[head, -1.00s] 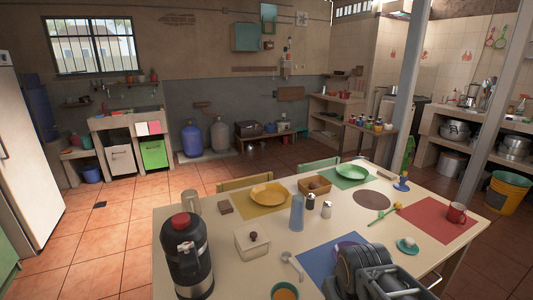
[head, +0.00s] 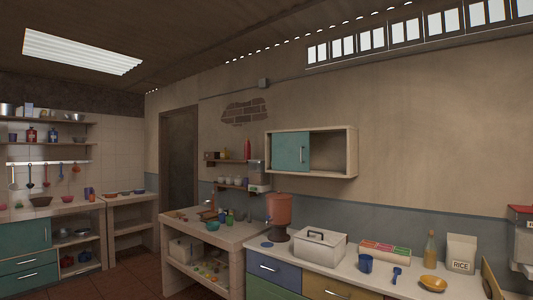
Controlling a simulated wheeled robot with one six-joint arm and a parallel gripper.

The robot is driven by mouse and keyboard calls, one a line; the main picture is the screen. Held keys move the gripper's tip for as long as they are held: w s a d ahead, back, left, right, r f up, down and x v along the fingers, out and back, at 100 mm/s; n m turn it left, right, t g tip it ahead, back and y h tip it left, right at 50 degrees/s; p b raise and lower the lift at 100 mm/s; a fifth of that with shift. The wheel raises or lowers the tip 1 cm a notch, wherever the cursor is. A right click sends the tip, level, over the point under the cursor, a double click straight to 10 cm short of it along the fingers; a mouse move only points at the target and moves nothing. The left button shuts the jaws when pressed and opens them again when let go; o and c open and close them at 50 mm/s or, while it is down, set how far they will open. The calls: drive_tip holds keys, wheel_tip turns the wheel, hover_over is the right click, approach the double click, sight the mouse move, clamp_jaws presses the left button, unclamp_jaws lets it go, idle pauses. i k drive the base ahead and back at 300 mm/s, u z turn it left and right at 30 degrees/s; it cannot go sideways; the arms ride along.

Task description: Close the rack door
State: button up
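A wooden wall rack (head: 352,152) hangs on the wall, right of the picture's middle in the head view. Its teal door (head: 291,150), with a small upright handle, covers the left part of the front. The right part of the rack is open and looks empty inside. The door looks like a sliding panel, but its track is too small to make out. My gripper is not in view.
Below the rack is a counter with an orange dispenser (head: 279,213), a white lidded box (head: 320,246), a blue mug (head: 365,263), a yellow bowl (head: 433,283) and a rice bag (head: 461,252). Small shelves (head: 228,160) hang left of the rack. The wall right of it is bare.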

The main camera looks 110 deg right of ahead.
sight(291, 151)
drive_tip(key=z, duration=3.7)
drive_tip(key=i, duration=1.05)
drive_tip(key=u, duration=0.55)
drive_tip(key=i, duration=1.75)
drive_tip(key=z, duration=0.25)
